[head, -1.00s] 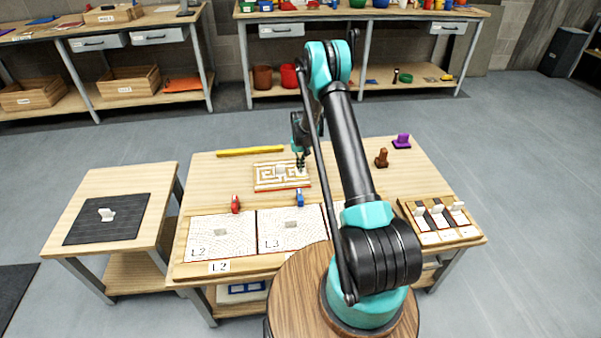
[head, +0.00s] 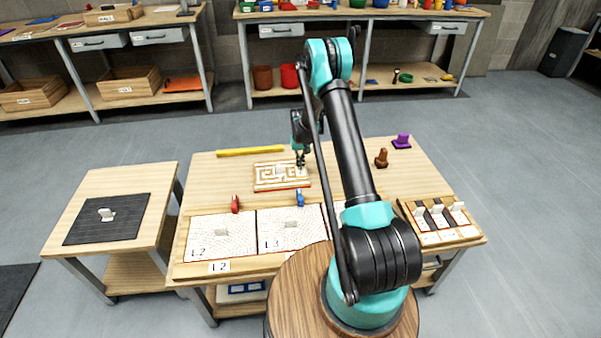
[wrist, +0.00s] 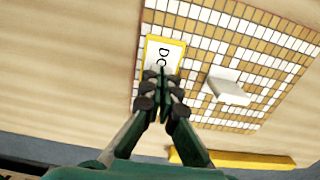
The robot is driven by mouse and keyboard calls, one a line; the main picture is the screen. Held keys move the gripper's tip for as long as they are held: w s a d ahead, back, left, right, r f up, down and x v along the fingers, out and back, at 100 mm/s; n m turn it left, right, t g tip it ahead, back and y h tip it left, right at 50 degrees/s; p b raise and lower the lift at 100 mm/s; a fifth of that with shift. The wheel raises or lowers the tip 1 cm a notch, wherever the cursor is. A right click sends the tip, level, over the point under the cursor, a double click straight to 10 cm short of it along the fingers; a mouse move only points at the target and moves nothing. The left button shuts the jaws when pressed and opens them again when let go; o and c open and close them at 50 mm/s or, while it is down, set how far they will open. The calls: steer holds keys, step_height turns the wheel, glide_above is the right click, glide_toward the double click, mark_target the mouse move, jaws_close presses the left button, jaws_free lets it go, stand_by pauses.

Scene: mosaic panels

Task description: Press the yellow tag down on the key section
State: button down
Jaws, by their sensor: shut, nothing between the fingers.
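The key section (head: 262,186) is a tan and white tile panel with a key pattern, lying towards the back of the middle table. It also fills the upper right of the wrist view (wrist: 205,113). The yellow tag (wrist: 153,50) is a white label with a yellow border and partly hidden dark letters. It lies at the panel's edge. My gripper (wrist: 162,80) is shut and empty, with its fingertips over the lower part of the tag. Whether they touch it I cannot tell. In the head view my gripper (head: 300,167) is at the panel's right end.
A pale upright grip (wrist: 228,86) stands on the panel beside my fingers. A yellow bar (head: 250,151) lies behind the panel. Red (head: 235,204) and blue (head: 300,198) clamps stand in front, near white panels. Brown (head: 381,158) and purple (head: 402,141) handled pieces stand to the right.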

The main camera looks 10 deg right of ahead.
step_height(320, 180, up, 6)
steer(key=shift+r, duration=0.2)
stand_by(0.5)
stand_by(0.4)
steer(key=s+d+r+t, duration=0.2)
steer(key=s+d+r, duration=0.1)
steer(key=s+r, duration=1.45)
steer(key=s+d+r+t, duration=0.1)
steer(key=s+t, duration=0.1)
steer(key=s, duration=2.2)
steer(key=shift+s, duration=0.15)
